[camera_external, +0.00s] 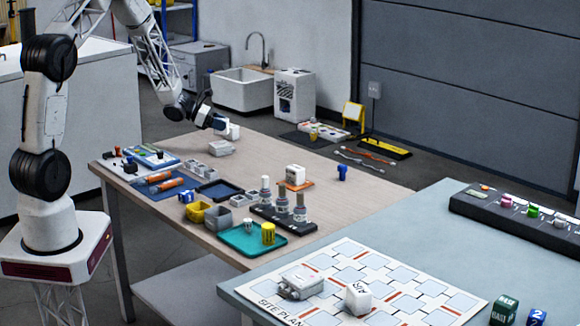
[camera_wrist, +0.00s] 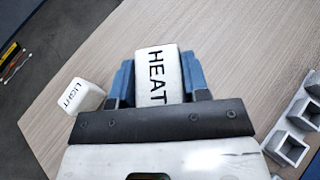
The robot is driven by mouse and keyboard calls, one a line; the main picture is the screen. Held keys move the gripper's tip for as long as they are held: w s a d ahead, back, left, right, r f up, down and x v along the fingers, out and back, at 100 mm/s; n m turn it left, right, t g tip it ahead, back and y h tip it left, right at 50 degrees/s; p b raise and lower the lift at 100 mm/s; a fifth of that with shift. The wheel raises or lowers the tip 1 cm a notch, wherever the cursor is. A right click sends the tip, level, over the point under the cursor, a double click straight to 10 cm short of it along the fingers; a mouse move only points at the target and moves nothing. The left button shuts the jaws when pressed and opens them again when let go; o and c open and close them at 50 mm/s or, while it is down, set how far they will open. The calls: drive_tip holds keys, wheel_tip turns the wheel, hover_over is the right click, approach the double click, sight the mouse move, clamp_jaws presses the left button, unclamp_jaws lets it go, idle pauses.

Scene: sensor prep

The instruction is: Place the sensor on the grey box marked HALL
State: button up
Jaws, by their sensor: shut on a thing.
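My gripper (camera_wrist: 159,75) is shut on a white block marked HEAT (camera_wrist: 156,68), with a blue finger on each side. In the external view my gripper (camera_external: 222,127) is over the far left part of the wooden table, with the white block (camera_external: 234,131) at its tip. Another white block, marked LIGHT (camera_wrist: 81,96), lies on the table left of my gripper in the wrist view. I cannot read the word HALL on anything.
Open grey boxes (camera_wrist: 287,146) stand at the right in the wrist view. Bottles (camera_external: 282,205), a teal tray (camera_external: 240,243) and a white box on an orange pad (camera_external: 295,171) stand nearer the middle. A grey box (camera_external: 300,283) and a white cube (camera_external: 358,298) sit on the site plan.

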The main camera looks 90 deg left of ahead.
sight(221, 132)
drive_tip(key=shift+f, duration=1.75)
drive_tip(key=shift+f, duration=0.15)
drive_tip(key=o, duration=0.9)
drive_tip(key=shift+o, duration=0.2)
drive_tip(key=shift+r, duration=0.2)
drive_tip(key=v, duration=1.2)
